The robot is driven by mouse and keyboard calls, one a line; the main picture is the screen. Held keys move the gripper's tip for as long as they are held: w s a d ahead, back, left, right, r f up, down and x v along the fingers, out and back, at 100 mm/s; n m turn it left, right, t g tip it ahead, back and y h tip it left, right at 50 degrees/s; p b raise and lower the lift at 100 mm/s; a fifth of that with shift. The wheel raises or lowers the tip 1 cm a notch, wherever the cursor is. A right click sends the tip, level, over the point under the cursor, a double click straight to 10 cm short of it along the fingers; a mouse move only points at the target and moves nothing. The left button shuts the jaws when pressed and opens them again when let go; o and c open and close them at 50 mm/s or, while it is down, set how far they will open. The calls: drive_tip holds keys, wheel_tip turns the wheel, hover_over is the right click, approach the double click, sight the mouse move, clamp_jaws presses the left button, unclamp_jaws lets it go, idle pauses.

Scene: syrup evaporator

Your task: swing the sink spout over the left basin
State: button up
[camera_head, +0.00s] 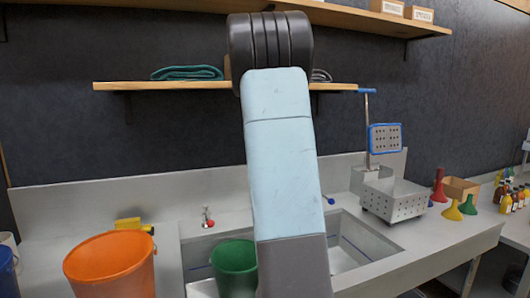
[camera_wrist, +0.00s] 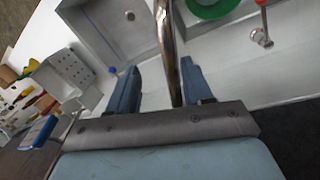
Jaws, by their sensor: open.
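The chrome spout (camera_wrist: 168,45) shows in the wrist view, running from between my fingers out of the top edge. My gripper (camera_wrist: 157,80) is open, with one finger on each side of it; I cannot tell whether either touches. My arm hides the spout in the head view. The left basin (camera_head: 196,258) holds a green bucket (camera_head: 234,262), also in the wrist view (camera_wrist: 208,8). The right basin (camera_head: 345,248) looks empty; the wrist view shows its floor and drain (camera_wrist: 130,16). The spout appears near the divider between the basins.
A red-handled tap (camera_head: 207,219) stands behind the left basin. An orange bucket (camera_head: 110,265) stands left of the sink. A perforated metal basket (camera_head: 395,202) and funnels (camera_head: 452,211) stand to the right. A wooden shelf (camera_head: 170,86) crosses the wall above.

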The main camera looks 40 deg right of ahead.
drive_tip(key=s+a+r, duration=0.5)
drive_tip(key=s+r, duration=0.3)
drive_tip(key=s, duration=0.3)
drive_tip(key=shift+a, duration=0.1)
drive_tip(key=shift+c, duration=0.5)
